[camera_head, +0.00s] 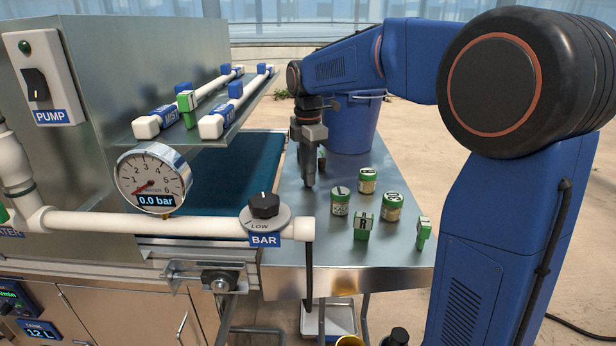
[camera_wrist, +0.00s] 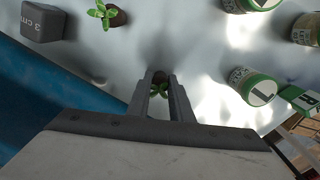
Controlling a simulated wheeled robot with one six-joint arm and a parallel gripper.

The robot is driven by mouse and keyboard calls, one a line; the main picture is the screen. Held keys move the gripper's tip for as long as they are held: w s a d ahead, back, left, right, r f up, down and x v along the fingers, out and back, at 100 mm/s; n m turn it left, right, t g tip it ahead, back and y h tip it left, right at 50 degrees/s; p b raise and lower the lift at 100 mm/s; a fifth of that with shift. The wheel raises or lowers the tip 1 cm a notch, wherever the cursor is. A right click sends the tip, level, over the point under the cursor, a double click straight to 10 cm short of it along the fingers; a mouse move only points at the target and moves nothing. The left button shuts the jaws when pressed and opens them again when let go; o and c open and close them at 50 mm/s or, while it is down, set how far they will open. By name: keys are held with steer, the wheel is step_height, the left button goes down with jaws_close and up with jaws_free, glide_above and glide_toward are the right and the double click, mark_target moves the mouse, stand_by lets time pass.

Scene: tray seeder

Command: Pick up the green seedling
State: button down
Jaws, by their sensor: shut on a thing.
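In the head view my gripper (camera_head: 309,184) is low at the table's left part, near the belt, and the held seedling cannot be made out. A second green seedling (camera_wrist: 105,14) with a brown plug lies apart from the gripper at the top of the wrist view.
A grey block (camera_wrist: 42,22) marked 3 cm is at the wrist view's upper left. Several green-lidded jars, one marked I (camera_head: 340,201), and green tags, one marked R (camera_head: 364,225), stand right of my gripper. A blue bin (camera_head: 352,125) stands behind. The dark belt (camera_head: 232,172) is left.

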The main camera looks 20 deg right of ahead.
step_height(320, 180, up, 10)
stand_by(0.5)
